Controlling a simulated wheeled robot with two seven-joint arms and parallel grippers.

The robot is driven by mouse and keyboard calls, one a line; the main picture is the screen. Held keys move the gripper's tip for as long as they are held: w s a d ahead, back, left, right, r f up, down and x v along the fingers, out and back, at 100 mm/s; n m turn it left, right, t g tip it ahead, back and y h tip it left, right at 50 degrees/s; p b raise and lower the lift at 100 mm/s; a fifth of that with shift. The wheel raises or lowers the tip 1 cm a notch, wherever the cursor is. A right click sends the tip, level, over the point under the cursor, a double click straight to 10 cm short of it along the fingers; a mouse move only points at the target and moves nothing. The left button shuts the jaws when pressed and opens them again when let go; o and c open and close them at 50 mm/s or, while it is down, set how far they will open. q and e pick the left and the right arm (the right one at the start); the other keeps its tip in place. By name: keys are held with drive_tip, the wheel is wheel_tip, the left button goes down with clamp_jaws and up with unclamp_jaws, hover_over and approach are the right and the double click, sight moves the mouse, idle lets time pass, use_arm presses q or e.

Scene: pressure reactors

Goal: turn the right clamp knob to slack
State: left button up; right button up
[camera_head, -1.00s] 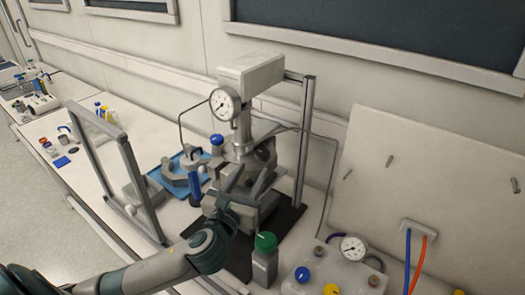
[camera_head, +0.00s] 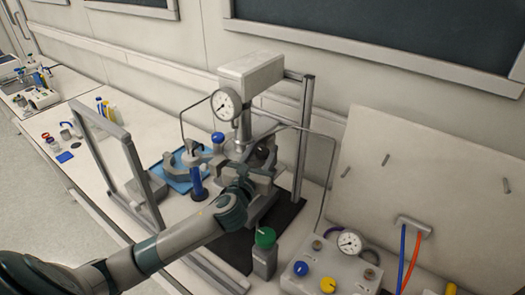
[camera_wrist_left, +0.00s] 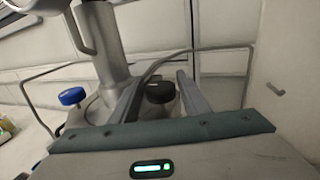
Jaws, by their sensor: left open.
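The reactor (camera_head: 243,130) stands under a frame on a dark mat, with a pressure gauge (camera_head: 226,104) at its head. A black clamp knob (camera_head: 263,154) is on its right side and a blue knob (camera_head: 217,138) on its left. My left gripper (camera_head: 257,168) is at the front right of the reactor, close to the black knob and partly covering that area. In the left wrist view, the black knob (camera_wrist_left: 160,92) appears between the two spread fingers of my left gripper (camera_wrist_left: 160,79). Contact cannot be told. The blue knob (camera_wrist_left: 72,96) is left of the fingers. My right gripper is out of view.
A clear shield in a grey frame (camera_head: 127,200) stands left of my arm. A green-capped bottle (camera_head: 264,256) stands in front of the reactor. A control box (camera_head: 325,277) with a gauge and coloured knobs is at front right. A blue tray (camera_head: 176,178) lies behind left.

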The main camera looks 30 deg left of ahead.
use_arm(q)
drive_tip(key=c, duration=0.8)
